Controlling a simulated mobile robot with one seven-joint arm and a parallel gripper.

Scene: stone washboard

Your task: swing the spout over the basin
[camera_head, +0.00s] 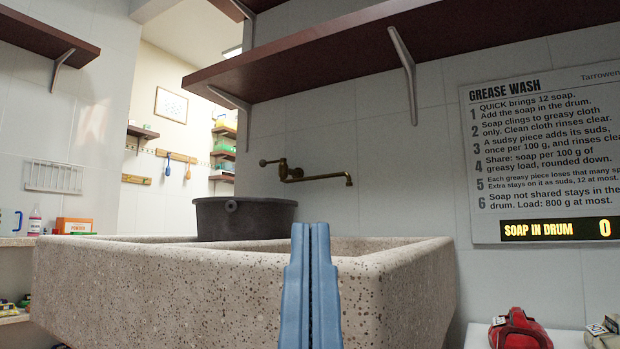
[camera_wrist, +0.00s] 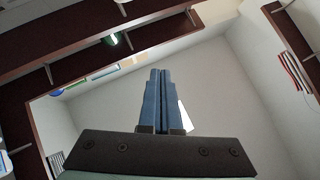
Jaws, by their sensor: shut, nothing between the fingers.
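The brass spout (camera_head: 325,179) is part of a tap fixed to the tiled wall, with a handle at its left and a downturned tip at its right end. It points to the right, above the back of the stone basin (camera_head: 190,285). My gripper (camera_head: 311,228) has blue fingers, closed together and empty, in front of the basin's front wall. The spout is behind and above the fingertips, apart from them. In the wrist view my gripper (camera_wrist: 160,72) points up toward the ceiling, and neither spout nor basin shows there.
A dark drum (camera_head: 243,218) stands at the back left of the basin. A brown shelf (camera_head: 400,45) hangs above the tap. A sign (camera_head: 540,150) is on the right wall. A red object (camera_head: 520,330) sits at lower right. The air between my gripper and the tap looks clear.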

